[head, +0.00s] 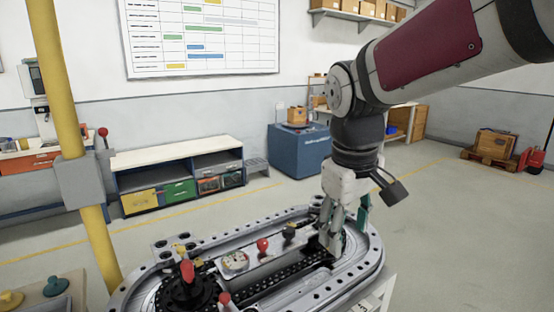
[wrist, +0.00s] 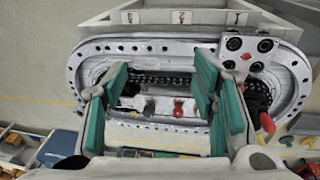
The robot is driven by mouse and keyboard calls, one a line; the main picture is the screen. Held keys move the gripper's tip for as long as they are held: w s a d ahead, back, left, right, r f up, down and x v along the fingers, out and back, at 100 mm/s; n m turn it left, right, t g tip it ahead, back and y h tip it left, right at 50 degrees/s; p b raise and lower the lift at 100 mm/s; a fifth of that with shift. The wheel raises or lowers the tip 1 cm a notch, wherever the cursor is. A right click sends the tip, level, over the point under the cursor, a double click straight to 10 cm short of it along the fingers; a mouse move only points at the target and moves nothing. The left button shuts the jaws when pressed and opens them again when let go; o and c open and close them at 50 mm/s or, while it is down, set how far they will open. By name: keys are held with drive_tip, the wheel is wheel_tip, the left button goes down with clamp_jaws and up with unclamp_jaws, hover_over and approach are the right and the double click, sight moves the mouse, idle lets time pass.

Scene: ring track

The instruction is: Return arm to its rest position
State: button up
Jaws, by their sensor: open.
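My gripper (head: 346,236) points down at the right end of the grey oval ring track (head: 372,262), low over or at its surface. I cannot tell whether the fingertips touch it. In the wrist view, the teal finger pads of my gripper (wrist: 162,75) stand wide apart with nothing held between them. The track (wrist: 88,62) lies beyond them, with a dark chain-like strip running along it. My arm reaches in from the upper right of the head view.
A red-topped lever (head: 263,245) and a black knob (head: 289,232) stand on the track near my gripper. A red handle (head: 187,272) rises at its left. A yellow post (head: 62,100) stands left. Open floor (head: 450,230) lies right.

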drive_tip(key=s+d+m+t, duration=0.1)
drive_tip(key=s+d+m, duration=0.2)
drive_tip(key=s, duration=0.6)
drive_tip(key=s+d+f+m+t, duration=0.1)
drive_tip(key=s+d+m, duration=0.2)
drive_tip(key=s, duration=0.6)
drive_tip(key=shift+d+f+t+y, duration=0.3)
drive_tip(key=shift+d+y, duration=0.1)
drive_tip(key=shift+d, duration=0.3)
drive_tip(key=shift+s, duration=0.1)
idle(1.3)
